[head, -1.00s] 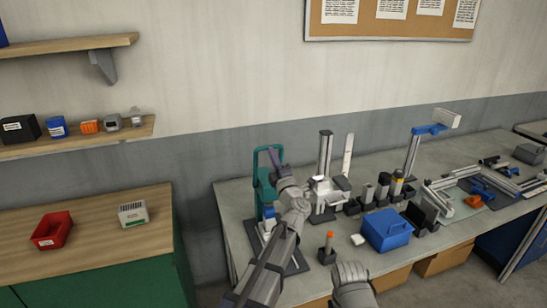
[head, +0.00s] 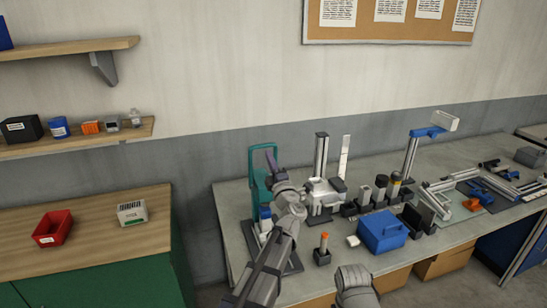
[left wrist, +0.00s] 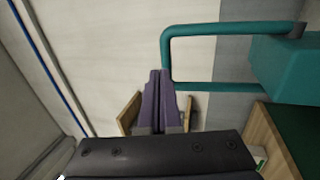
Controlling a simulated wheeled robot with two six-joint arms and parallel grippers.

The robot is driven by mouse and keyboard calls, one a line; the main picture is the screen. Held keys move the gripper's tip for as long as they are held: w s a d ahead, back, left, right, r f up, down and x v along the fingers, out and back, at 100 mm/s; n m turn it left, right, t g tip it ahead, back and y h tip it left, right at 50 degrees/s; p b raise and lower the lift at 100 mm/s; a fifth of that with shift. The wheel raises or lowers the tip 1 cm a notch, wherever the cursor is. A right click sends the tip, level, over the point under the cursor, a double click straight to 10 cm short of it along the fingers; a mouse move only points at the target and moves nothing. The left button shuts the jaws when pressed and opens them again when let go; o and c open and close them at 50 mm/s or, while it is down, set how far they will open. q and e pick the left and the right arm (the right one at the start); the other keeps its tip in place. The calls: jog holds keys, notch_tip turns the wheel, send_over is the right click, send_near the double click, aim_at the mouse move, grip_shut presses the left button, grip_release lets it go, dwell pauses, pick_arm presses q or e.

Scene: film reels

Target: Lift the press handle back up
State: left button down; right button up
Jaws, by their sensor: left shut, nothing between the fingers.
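The teal press (head: 259,190) stands at the left end of the workbench. Its handle, a teal loop (head: 263,148), rises above the press body in the head view. In the left wrist view the handle (left wrist: 225,30) is a rounded bar loop joined to a teal block (left wrist: 290,70). My left gripper (head: 270,153), with purple fingers, is shut and empty beside the loop. In the left wrist view its fingertips (left wrist: 160,73) overlap the loop's outer bar; I cannot tell whether they touch. A blue-and-white piece (head: 265,214) sits low at the press.
A grey stand (head: 321,165), dark cylinders (head: 380,185) and a blue box (head: 382,231) stand right of the press. An orange-topped peg (head: 323,245) is near the front edge. A red bin (head: 53,229) is on the left cabinet.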

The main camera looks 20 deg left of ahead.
pick_arm(q)
jog(key=r+b+v, duration=0.1)
jog(key=v, duration=0.9)
jog(key=shift+s+d+b, duration=0.2)
jog(key=shift+s+b, duration=0.05)
jog(key=shift+b, duration=0.1)
pick_arm(e)
jog(key=shift+d+f, duration=0.1)
jog(key=shift+f, duration=0.9)
